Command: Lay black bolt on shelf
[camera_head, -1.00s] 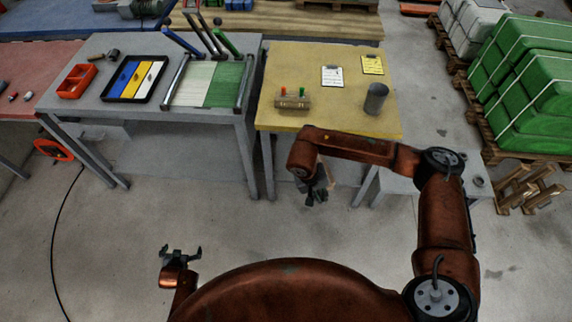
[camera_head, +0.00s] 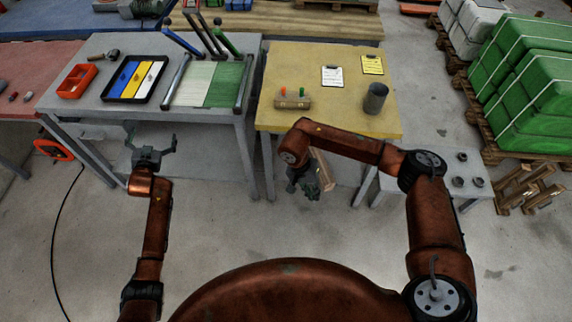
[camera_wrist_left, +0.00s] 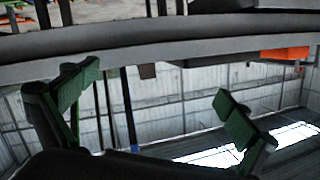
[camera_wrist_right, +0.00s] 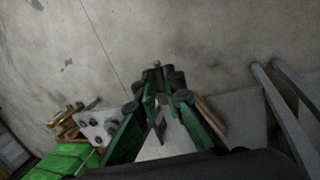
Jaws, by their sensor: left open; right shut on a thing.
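My right gripper (camera_head: 311,190) hangs low in front of the yellow-topped table (camera_head: 290,117). In the right wrist view its fingers (camera_wrist_right: 166,85) are closed on a small dark thing at the tips, which looks like the black bolt; the fingers hide most of it. A grey, shelf-like surface (camera_wrist_right: 243,112) lies to the right of the fingers in the right wrist view; it is partly hidden. My left gripper (camera_head: 150,145) is open and empty by the front edge of the grey table (camera_head: 215,113); its spread fingers (camera_wrist_left: 155,115) show in the left wrist view.
A small grey bench (camera_head: 425,185) with dark round pieces stands at the right. Wooden pieces (camera_head: 530,190) lie beside it, by the green sacks (camera_head: 530,90). The yellow table carries a grey cup (camera_head: 375,98) and clipboards. The floor in front is open.

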